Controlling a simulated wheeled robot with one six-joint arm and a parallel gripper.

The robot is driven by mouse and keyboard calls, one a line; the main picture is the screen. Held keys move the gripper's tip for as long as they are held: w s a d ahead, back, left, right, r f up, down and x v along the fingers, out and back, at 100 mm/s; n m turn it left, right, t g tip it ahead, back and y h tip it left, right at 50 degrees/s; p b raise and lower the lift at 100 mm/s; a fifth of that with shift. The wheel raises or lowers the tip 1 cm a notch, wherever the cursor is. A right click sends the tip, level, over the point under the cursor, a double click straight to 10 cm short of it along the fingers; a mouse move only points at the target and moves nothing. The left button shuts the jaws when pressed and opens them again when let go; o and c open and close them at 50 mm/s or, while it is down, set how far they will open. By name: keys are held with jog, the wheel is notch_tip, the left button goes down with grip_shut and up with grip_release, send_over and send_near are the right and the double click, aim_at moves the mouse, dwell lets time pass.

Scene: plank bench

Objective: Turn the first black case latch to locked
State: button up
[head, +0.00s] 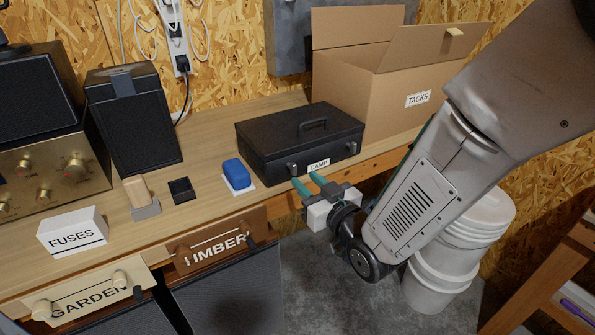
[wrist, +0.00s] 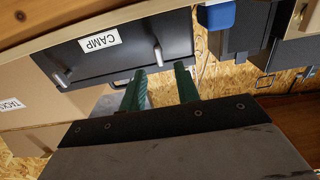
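The black case (head: 300,140) sits shut on the bench, a handle on its lid and a CAMP label (head: 318,165) on its front. Its front bears two silver latches, the left one (head: 292,169) and the right one (head: 353,148). In the wrist view the case (wrist: 120,55) appears upside down, with the left latch (wrist: 157,53) near my fingertips and the other latch (wrist: 62,78) farther left. My gripper (head: 309,182) is open and empty, its two green fingers just in front of the case near the left latch. In the wrist view the gripper (wrist: 160,80) shows a clear gap between its fingers.
A blue block (head: 237,174) on a white pad stands left of the case. An open TACKS carton (head: 370,75) is behind and right. A FUSES box (head: 72,232) and a speaker (head: 132,120) are farther left. White buckets (head: 455,250) stand on the floor below my arm.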

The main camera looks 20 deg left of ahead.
aim_at(295, 169)
jog(key=x, duration=0.5)
jog(key=shift+w, duration=0.1)
grip_shut()
